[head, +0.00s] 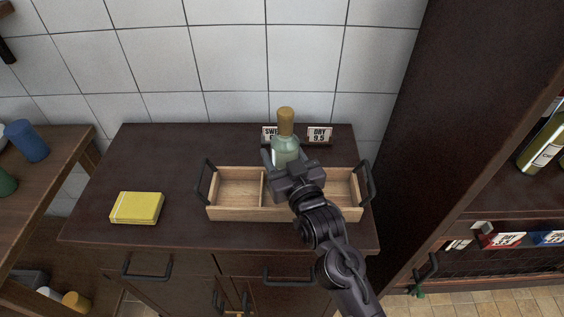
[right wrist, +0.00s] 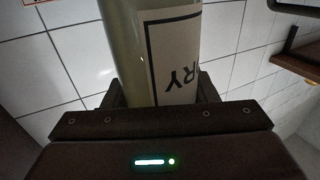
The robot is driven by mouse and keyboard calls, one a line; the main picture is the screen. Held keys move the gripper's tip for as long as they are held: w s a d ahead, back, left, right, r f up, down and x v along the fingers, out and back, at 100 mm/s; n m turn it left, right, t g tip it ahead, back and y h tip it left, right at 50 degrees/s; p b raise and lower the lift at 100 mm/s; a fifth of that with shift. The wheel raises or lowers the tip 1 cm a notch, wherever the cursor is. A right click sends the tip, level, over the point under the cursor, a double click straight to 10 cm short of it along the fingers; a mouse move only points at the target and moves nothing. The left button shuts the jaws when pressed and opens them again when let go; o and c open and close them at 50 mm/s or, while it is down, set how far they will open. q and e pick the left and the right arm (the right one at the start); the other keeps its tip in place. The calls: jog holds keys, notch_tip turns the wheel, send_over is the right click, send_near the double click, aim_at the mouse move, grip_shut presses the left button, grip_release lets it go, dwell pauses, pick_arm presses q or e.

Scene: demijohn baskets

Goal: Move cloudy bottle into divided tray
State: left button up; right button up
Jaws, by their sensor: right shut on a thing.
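The cloudy bottle (head: 286,148) is pale green with a tan cork top. It is upright over the middle of the divided tray in the head view. My right gripper (head: 288,167) is shut on it. In the right wrist view the bottle (right wrist: 133,50) stands between the two fingers, with a label whose visible letters end in "RY". The divided tray (head: 236,214) is light wood with dark end handles and a divider left of the bottle. The bottle's base is hidden behind my gripper, so I cannot tell whether it touches the tray. My left gripper is not in view.
Two small signs stand behind the tray; the right one (head: 320,135) reads "DRY 9.5", the left is partly hidden by the bottle. A yellow block (head: 137,208) lies on the cabinet top to the left. A tall dark shelf (head: 490,190) with bottles stands at the right.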

aim_at(283, 167)
notch_tip(283, 167, down, 3)
jog(key=shift+r, duration=0.15)
jog(key=o, duration=1.5)
jog(key=shift+f, duration=0.25)
jog(key=shift+r, duration=0.1)
jog(key=shift+s+d, duration=0.15)
jog(key=shift+s, duration=0.15)
jog(key=shift+b+v, duration=1.1)
jog(key=shift+v, duration=4.6)
